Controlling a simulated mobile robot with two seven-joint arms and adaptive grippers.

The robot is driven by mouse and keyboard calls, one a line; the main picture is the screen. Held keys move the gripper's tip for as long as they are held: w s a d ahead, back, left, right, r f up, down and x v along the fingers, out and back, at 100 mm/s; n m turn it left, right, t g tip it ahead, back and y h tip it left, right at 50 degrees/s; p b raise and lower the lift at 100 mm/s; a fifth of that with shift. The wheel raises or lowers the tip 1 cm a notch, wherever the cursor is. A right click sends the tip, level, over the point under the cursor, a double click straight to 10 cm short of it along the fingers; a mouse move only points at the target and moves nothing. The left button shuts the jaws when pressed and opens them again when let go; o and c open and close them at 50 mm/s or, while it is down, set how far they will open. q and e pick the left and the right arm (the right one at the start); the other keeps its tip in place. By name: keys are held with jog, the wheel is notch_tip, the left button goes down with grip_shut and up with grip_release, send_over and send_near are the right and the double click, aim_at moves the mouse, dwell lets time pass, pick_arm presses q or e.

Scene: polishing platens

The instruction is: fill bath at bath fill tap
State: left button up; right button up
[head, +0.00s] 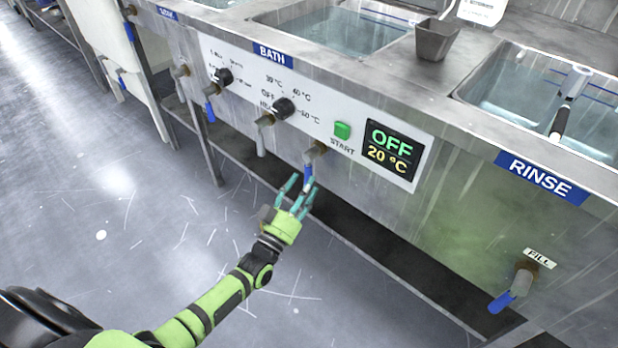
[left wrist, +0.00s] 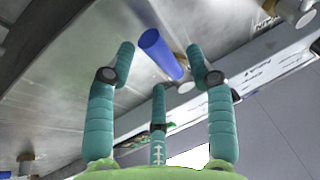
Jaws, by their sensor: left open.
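My left gripper (head: 296,190) is open and empty, its three teal fingers pointing up at a tap with a blue lever (head: 308,172) on the front of the bath (head: 212,47). In the left wrist view the blue lever (left wrist: 160,52) hangs between the spread fingertips; I cannot tell whether any finger touches it. The lever points downward from its brass body (head: 315,150). No label for this tap is readable. The bath's display (head: 391,153) reads OFF and 20 °C, beside a green START button (head: 342,130). The bath basin (head: 335,22) shows clear liquid. My right gripper is not in view.
The rinse tank (head: 541,177) stands to the right, with its own FILL tap (head: 515,288) and blue lever. Two black knobs (head: 284,108) (head: 222,77) sit on the bath panel. A dark lower shelf (head: 400,285) runs below. The floor at left is clear.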

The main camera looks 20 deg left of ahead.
pick_arm(q)
jog(key=v, duration=0.8)
jog(key=shift+s, duration=0.35)
jog(key=shift+f, duration=0.1)
